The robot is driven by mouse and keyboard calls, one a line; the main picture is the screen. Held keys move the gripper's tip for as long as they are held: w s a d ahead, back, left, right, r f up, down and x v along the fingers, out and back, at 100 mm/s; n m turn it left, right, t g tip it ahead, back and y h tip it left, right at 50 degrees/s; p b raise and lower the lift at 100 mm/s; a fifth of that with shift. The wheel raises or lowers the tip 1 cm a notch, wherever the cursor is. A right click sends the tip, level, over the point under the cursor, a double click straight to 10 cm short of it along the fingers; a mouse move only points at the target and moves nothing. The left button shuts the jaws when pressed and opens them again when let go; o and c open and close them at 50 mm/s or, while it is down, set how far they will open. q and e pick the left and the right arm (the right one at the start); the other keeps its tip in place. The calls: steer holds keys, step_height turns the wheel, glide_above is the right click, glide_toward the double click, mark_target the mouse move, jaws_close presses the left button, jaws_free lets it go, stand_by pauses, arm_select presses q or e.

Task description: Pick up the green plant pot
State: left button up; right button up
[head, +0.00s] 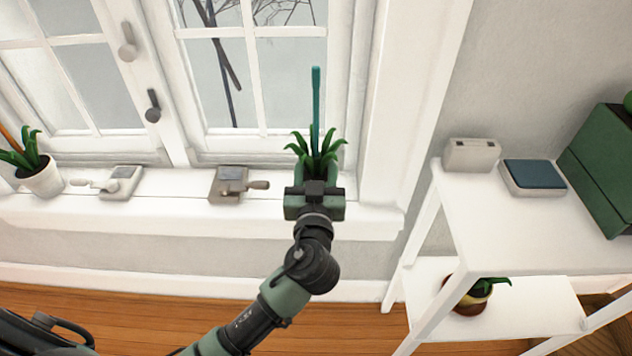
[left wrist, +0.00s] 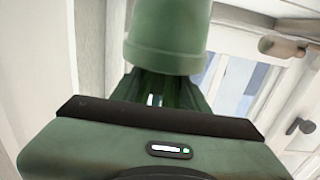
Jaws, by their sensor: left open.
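The green plant pot (left wrist: 166,38) shows large at the top of the left wrist view, with its rim toward the gripper body. In the head view its leaves (head: 317,152) and a teal stick (head: 316,100) rise just beyond my left gripper (head: 316,182), at the right end of the window sill. The gripper hides most of the pot there. My left gripper is open and close to the pot; the fingertips are mostly hidden, so I cannot tell whether they touch it. My right gripper is not in view.
Along the white window sill (head: 380,218) stand a white pot (head: 43,180) with a plant and two window latches (head: 228,184). A white shelf (head: 520,225) at right holds a grey box (head: 470,154), a blue-topped device (head: 534,176), a green box (head: 605,165) and, below, another potted plant (head: 468,300).

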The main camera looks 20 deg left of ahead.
arm_select(q)
jaws_close()
stand_by(1.2)
steer(key=shift+r, duration=0.1)
